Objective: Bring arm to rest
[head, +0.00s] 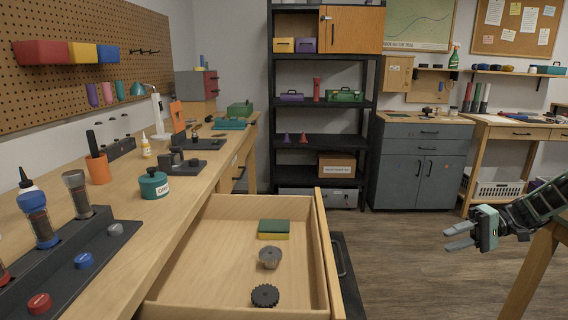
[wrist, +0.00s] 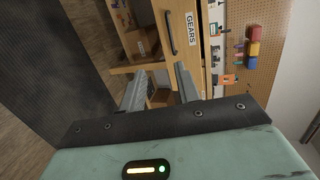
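My gripper (head: 447,237) is at the right side of the head view, held in the air above the floor, with its fingers pointing left. Its two fingers are apart with nothing between them. In the wrist view the open fingers (wrist: 160,84) show apart and empty, with wooden furniture beyond them. My dark arm enters from the right edge of the head view. My gripper is well clear of the open drawer (head: 200,225).
The open drawer holds a green and yellow sponge (head: 273,229), a grey knob-like part (head: 270,257) and a black gear (head: 265,295). The workbench (head: 150,215) runs along the left. A grey cabinet (head: 425,160) stands behind. Floor between drawer and gripper is clear.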

